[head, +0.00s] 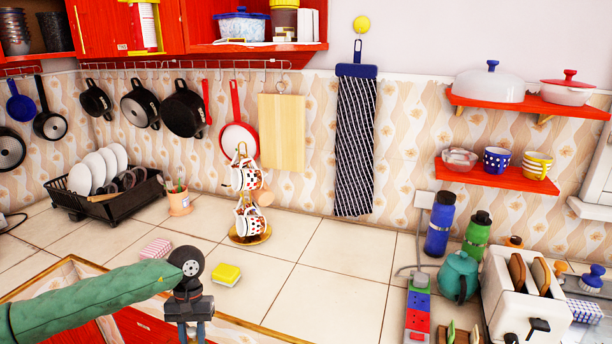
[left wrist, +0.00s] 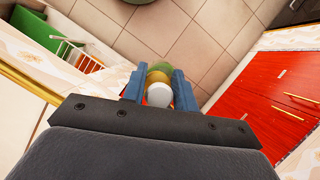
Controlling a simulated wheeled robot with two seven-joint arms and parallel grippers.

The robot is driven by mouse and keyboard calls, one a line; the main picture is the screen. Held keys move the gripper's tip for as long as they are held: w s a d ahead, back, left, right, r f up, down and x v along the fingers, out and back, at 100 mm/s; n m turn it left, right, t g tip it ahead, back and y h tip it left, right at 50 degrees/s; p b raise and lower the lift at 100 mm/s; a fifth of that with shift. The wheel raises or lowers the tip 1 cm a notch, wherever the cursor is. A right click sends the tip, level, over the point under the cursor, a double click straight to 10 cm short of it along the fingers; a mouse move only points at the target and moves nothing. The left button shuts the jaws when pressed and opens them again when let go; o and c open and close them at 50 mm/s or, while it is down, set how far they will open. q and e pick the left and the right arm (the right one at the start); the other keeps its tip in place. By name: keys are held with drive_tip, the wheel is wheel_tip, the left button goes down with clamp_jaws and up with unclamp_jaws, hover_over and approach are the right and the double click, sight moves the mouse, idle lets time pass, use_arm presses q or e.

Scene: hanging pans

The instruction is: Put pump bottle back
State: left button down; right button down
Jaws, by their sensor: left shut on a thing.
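My left gripper (head: 192,333) points down over the front edge of the counter, left of the middle in the head view. In the left wrist view its two blue fingers (left wrist: 157,82) are shut on a small rounded thing, which I take to be the pump bottle (left wrist: 159,94). It shows a white end, a yellow band and a green part beyond. Its full shape is hidden, and it is not clearly seen in the head view. My right gripper is in neither view.
A yellow sponge (head: 227,274) and a pink checked block (head: 156,248) lie behind my gripper. A mug tree (head: 250,236) stands farther back, with a dish rack (head: 107,207) to the left. A toaster (head: 520,285) and teapot (head: 458,276) stand right. The middle counter (head: 335,265) is clear.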

use_arm(q)
drive_tip(key=d+m, duration=0.1)
drive_tip(key=d, duration=0.6)
